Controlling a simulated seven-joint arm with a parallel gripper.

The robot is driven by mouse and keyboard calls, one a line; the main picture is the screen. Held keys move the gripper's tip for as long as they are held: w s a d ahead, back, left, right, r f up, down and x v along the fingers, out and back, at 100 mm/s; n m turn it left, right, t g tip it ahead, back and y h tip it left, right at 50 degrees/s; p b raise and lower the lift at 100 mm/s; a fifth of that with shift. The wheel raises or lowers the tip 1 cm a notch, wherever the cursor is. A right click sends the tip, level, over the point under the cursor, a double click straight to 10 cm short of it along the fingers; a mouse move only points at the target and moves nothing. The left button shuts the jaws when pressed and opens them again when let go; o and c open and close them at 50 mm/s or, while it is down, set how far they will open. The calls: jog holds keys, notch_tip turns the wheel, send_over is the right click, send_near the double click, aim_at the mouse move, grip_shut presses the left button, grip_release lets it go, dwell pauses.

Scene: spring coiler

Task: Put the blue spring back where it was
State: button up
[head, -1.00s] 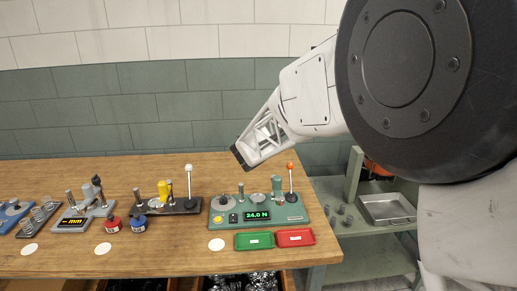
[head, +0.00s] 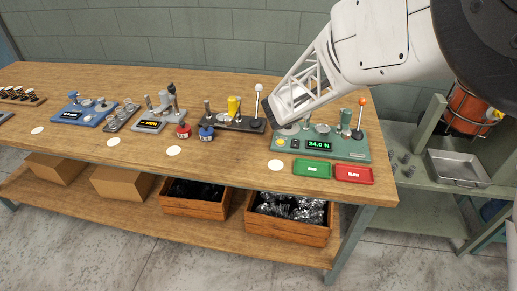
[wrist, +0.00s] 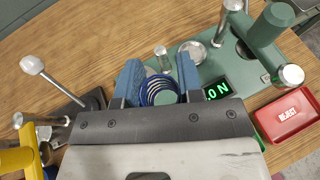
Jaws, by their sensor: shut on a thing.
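The blue spring (wrist: 158,92) is between the two blue-padded fingers of my gripper (wrist: 160,68) in the wrist view. The gripper is shut on it, and I look down through its coils onto a grey-green surface. In the head view my gripper (head: 278,112) is at the left end of the green force tester (head: 340,152), whose display reads 24.0 N. The gripper hides part of the tester there, and I cannot make out the spring in that view. Whether the spring touches the tester is unclear.
The tester has an orange-knobbed lever (head: 361,110). A green tray (head: 312,169) and a red reject tray (head: 353,174) lie in front.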

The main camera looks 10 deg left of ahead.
jog(key=s+a+f, duration=0.2)
jog(key=s, duration=0.4)
jog(key=s+a+f+m+h, duration=0.1)
jog(key=s+a+f, duration=0.1)
jog(key=s, duration=0.4)
jog(key=s+a+f+m+g+h, duration=0.1)
jog(key=s+a+f, duration=0.2)
jog(key=s+f, duration=0.1)
jog(key=shift+s, duration=0.9)
jog(key=shift+s+f+m, duration=0.25)
jog(key=shift+s+m, duration=0.05)
jog(key=shift+s, duration=0.25)
send_over(261, 147)
jog(key=shift+w+f, duration=0.1)
jog(key=shift+f, duration=0.65)
jog(key=shift+f, duration=0.1)
jog(key=shift+f, duration=1.65)
jog(key=shift+f, duration=0.15)
